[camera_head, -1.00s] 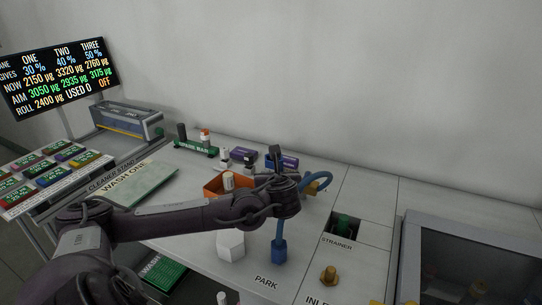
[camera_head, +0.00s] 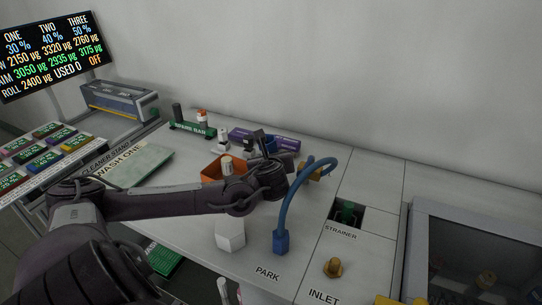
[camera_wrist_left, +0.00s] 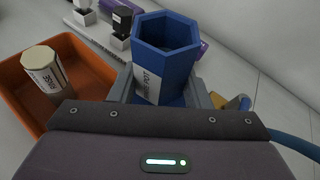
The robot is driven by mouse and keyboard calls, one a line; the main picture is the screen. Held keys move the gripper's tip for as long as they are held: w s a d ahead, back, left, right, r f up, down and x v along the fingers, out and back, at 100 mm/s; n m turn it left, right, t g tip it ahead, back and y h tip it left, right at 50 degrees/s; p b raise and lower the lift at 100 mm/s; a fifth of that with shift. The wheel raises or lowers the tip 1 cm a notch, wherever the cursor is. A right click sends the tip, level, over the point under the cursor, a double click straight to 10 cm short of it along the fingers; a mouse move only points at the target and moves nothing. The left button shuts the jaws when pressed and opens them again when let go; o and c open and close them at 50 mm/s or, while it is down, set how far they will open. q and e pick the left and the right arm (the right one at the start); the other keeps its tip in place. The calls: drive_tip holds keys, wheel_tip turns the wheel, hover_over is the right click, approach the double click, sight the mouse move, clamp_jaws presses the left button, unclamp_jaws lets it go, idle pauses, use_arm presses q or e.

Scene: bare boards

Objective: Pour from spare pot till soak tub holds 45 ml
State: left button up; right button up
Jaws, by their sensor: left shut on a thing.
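In the head view a blue shape, likely this pot (camera_head: 272,173), shows at the end of my left arm. An orange tray (camera_head: 211,172) stands left of it, with a cream container (camera_wrist_left: 45,72) inside. I cannot tell which thing is the soak tub. My right gripper is out of view.
A blue hose (camera_head: 287,205) arches right of my gripper, close to it. A white six-sided block (camera_head: 230,234) stands in front of my forearm. A green rack (camera_head: 193,130) stands at the back.

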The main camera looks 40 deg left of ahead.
use_arm(q)
drive_tip(key=shift+d+r, duration=0.1)
drive_tip(key=shift+r, duration=0.05)
drive_tip(key=shift+s+p, duration=0.1)
drive_tip(key=shift+p, duration=0.25)
drive_tip(key=shift+s+a+r+n+p, duration=0.15)
drive_tip(key=shift+a+n+p, duration=0.15)
drive_tip(key=shift+p, duration=0.1)
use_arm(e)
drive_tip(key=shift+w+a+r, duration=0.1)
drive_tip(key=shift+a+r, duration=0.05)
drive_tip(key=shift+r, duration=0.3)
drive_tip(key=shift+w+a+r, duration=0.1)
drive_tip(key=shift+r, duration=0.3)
use_arm(q)
drive_tip(key=shift+s+n+t+p, duration=0.1)
drive_tip(key=shift+n+t+p, duration=0.2)
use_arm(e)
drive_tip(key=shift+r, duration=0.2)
use_arm(q)
drive_tip(key=shift+s+a+r+n+h+p, duration=0.1)
drive_tip(key=shift+s+a+n+h+p, duration=0.1)
drive_tip(key=shift+a+n+h+p, duration=0.1)
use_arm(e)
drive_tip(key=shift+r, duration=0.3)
